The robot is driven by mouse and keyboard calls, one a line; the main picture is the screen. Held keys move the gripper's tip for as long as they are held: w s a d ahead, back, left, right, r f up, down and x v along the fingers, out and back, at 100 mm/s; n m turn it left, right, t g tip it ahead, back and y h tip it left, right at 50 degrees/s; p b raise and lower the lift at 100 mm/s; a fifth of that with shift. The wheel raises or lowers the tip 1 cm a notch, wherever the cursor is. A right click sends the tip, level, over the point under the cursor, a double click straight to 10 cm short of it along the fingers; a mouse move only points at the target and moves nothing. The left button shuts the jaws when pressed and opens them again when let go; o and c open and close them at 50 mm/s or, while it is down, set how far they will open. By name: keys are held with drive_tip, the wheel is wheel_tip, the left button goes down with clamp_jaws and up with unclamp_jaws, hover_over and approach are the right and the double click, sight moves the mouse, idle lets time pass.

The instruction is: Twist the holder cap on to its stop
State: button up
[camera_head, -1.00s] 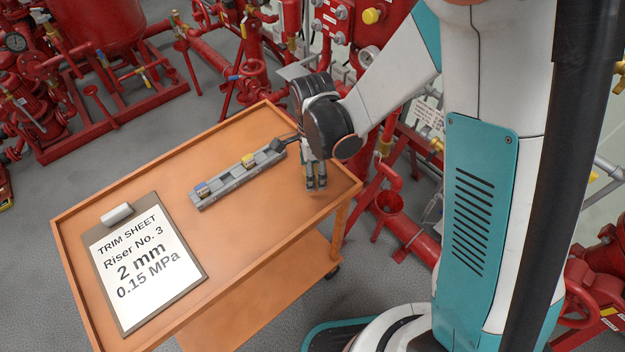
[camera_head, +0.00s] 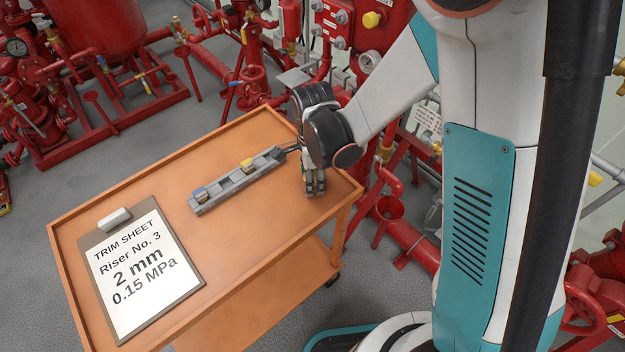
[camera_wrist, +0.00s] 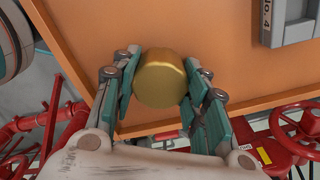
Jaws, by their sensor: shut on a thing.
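My gripper (camera_head: 314,187) points down over the right end of the orange cart. In the wrist view my gripper (camera_wrist: 162,72) has its teal-padded fingers closed on both sides of a round brass cap (camera_wrist: 160,80). The cap's smooth, blank end shows. The cap is hidden in the head view. No holder body shows clearly, and I cannot tell whether the cap is on a thread. A grey rack (camera_head: 230,184) lies left of my gripper.
A clipboard (camera_head: 140,265) reading "Riser No. 3, 2 mm, 0.15 MPa" lies on the cart's left part. The orange cart (camera_head: 250,235) has a raised rim and bare room in front of the rack. Red pipes and valves (camera_head: 250,80) stand behind it.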

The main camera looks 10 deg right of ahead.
drive_tip(key=shift+r+p, duration=1.3)
drive_tip(key=shift+r, duration=0.7)
